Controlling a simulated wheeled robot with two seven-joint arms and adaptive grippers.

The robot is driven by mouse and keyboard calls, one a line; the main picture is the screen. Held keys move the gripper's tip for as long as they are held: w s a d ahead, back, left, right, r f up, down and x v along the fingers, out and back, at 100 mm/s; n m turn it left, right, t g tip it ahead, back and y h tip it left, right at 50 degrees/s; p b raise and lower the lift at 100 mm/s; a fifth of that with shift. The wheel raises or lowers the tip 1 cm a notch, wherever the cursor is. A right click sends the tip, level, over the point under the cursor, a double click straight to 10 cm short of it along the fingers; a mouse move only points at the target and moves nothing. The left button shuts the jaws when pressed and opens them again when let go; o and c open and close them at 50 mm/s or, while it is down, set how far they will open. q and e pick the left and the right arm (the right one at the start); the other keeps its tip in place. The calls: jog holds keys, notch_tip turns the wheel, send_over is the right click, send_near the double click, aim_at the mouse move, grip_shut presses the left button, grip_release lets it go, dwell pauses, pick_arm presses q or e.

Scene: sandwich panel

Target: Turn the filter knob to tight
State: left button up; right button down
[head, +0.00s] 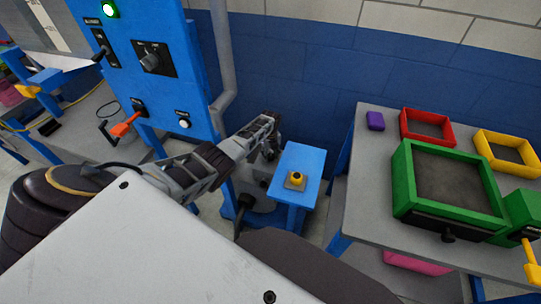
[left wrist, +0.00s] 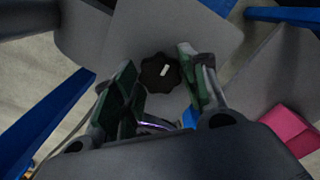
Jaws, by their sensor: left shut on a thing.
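A black lobed knob (left wrist: 160,73) with a short white mark sits on a grey surface (left wrist: 205,30) in the left wrist view. The mark stands nearly upright there, slightly tilted. My left gripper (left wrist: 158,82) is shut on this knob, with one finger on each side of it. The knob is hidden there. I cannot read any label by it. My right gripper is not in view.
A blue stand (head: 309,160) with a yellow button (head: 296,177) is close to my left gripper. A blue panel (head: 155,20) with a dial and an orange lever stands left. A grey table (head: 365,185) with coloured frames stands right.

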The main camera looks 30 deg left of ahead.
aim_at(270, 156)
pick_arm(q)
jog(key=o, duration=1)
jog(key=shift+o, duration=0.2)
jog(key=shift+r, duration=0.25)
jog(key=shift+r, duration=0.85)
notch_tip(270, 156, up, 10)
jog(key=shift+f, duration=0.1)
